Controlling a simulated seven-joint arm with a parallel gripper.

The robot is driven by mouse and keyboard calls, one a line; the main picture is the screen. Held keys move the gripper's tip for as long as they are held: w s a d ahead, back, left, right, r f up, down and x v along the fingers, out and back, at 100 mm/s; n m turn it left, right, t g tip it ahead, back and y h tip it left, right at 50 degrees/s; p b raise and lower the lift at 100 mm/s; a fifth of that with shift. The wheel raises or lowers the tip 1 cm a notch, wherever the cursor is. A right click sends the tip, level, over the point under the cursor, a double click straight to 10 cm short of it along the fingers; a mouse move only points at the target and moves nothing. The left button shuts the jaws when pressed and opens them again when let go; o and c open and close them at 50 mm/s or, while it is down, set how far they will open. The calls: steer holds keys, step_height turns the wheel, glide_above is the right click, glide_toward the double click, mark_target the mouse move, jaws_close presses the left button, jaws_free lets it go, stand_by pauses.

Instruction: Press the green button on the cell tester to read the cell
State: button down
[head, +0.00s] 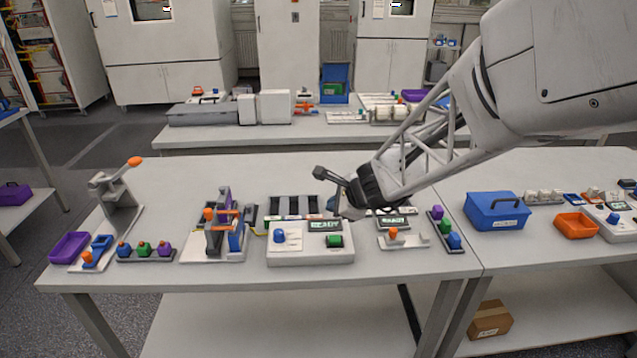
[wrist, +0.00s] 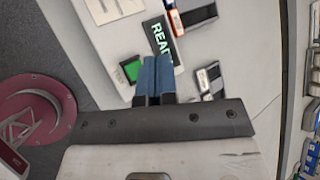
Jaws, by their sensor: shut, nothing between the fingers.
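The cell tester (head: 310,256) is a white box near the front of the bench, with a blue knob (head: 280,236) on its left. Its green button (head: 334,241) is at the right of its front, below a dark display (head: 325,226) with green letters that look like READY. My gripper (head: 333,207) is above the tester's right part, over the green button and apart from it. In the wrist view my gripper's blue fingers (wrist: 154,62) are shut together with nothing between them. The green button shows just left of the fingertips (wrist: 131,70), and the display is beyond them, partly hidden.
Dark cell slots (head: 295,206) lie behind the tester. A fixture with orange and blue parts (head: 222,235) stands to its left. A white tray with an orange peg (head: 405,240) stands to its right. A blue toolbox (head: 497,211) is farther right. The bench front strip is clear.

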mark_target(334, 240)
steer(key=shift+f, duration=3.45)
steer(key=shift+f, duration=0.95)
stand_by(0.8)
steer(key=shift+r, duration=0.9)
steer(key=shift+r, duration=2.55)
steer(key=shift+s, duration=0.1)
